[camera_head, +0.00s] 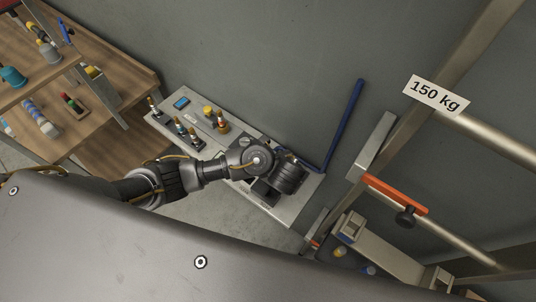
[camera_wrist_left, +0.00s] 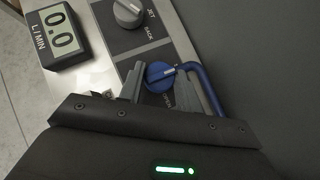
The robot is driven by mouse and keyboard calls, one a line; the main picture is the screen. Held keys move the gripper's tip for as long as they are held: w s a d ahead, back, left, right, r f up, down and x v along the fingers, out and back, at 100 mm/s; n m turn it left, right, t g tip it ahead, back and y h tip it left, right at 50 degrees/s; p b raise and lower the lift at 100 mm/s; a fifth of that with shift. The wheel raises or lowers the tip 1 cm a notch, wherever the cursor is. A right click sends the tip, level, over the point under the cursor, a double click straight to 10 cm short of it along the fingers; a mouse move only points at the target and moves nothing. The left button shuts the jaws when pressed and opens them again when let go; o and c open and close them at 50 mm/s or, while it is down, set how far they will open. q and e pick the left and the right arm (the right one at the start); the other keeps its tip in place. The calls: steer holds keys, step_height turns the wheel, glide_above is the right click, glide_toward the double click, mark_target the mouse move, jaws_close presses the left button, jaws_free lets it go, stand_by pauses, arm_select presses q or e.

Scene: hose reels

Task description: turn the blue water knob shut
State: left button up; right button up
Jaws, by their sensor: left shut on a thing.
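The blue water knob (camera_wrist_left: 160,72) sits on the panel in the left wrist view, with a pale pointer line across it. The word OPEN is printed beside it, partly covered by my gripper. My left gripper (camera_wrist_left: 160,82) is shut on the knob, one finger on each side. In the head view my left arm reaches from the left to the near right end of the panel (camera_head: 294,211). There the gripper body hides the knob. A blue pipe (camera_wrist_left: 203,85) runs close beside the right finger. My right gripper is in neither view.
Small levers and fittings (camera_head: 187,132) stand further along the panel. A metal rack (camera_head: 375,150) is at right, wooden shelves (camera_head: 110,65) at left.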

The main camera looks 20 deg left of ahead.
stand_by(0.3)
arm_select(q)
steer(key=o, duration=1)
